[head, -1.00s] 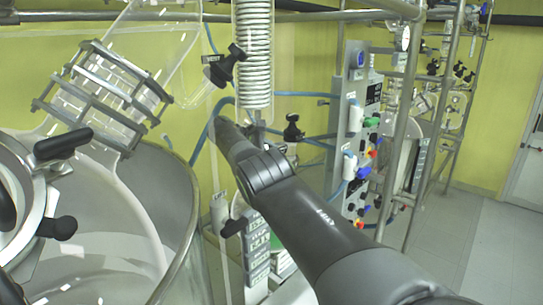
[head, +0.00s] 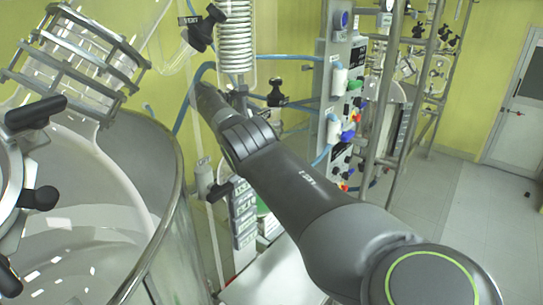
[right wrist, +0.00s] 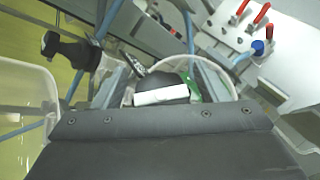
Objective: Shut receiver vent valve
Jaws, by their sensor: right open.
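A black-handled valve tagged VENT (head: 203,27) sits beside the coiled condenser in the head view. Another black-knobbed valve (head: 276,95) shows lower right, just beyond my right arm. I cannot tell which serves the receiver. My right arm crosses the head view from lower right; its far end is near the blue hose, and its fingers are not clear there. In the right wrist view, my right gripper (right wrist: 158,76) is open and looks empty. A black knob (right wrist: 62,46) on a pale stem lies left of its fingers, apart from them. My left gripper is out of view.
The coiled condenser (head: 235,40) hangs above my arm. A control panel (head: 335,95) and metal frame stand right. Open floor (head: 460,210) lies at right.

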